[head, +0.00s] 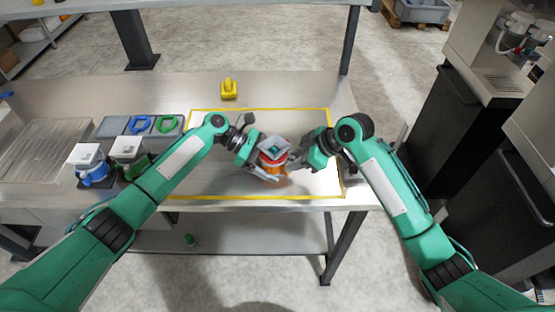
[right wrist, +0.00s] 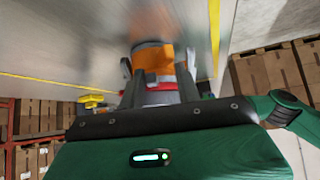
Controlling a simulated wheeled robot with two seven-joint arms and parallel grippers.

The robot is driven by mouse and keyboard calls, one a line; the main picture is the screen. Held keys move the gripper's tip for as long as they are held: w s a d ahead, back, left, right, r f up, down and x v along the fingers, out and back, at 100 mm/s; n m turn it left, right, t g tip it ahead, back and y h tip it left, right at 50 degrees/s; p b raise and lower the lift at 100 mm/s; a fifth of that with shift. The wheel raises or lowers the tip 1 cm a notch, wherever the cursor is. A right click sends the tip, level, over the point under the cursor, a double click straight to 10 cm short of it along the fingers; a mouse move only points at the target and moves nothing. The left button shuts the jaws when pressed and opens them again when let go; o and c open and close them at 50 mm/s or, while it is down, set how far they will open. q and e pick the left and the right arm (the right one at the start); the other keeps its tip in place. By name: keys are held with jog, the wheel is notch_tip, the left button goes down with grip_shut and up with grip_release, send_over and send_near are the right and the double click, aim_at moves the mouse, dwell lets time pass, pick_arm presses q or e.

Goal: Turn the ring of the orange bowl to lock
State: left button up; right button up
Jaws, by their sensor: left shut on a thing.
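The orange bowl (head: 271,169) is above the yellow-outlined area of the table, between my two grippers. A red ring (head: 273,157) sits around it, below a pale square top with a teal centre. My left gripper (head: 258,158) is shut on the orange bowl from the left; its exact contact is hard to see. My right gripper (head: 301,158) is at the right side of the bowl. In the right wrist view, its fingers (right wrist: 158,78) stand on either side of the orange and red assembly and look apart, with some room at the right finger. The bowl's upper end there is blurred.
A yellow part (head: 229,90) stands behind the yellow outline. A blue ring (head: 140,124) and a green ring (head: 168,123) lie on grey blocks to the left. Blue and green units (head: 92,165) stand at the front left. A clear tray (head: 42,150) is farther left.

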jog(key=shift+s+a, duration=0.25)
jog(key=shift+a, duration=0.05)
pick_arm(q)
jog(key=shift+d, duration=0.1)
pick_arm(e)
jog(key=shift+s+a, duration=0.25)
pick_arm(q)
jog(key=shift+d, duration=0.1)
pick_arm(e)
jog(key=shift+s+a, duration=0.1)
jog(key=shift+a, duration=0.05)
jog(key=shift+w, duration=0.35)
jog(key=shift+r, duration=0.1)
pick_arm(q)
jog(key=shift+s, duration=0.1)
pick_arm(e)
jog(key=shift+d+r, duration=0.2)
jog(key=shift+d, duration=0.15)
jog(key=v, duration=0.6)
jog(key=shift+d, duration=0.25)
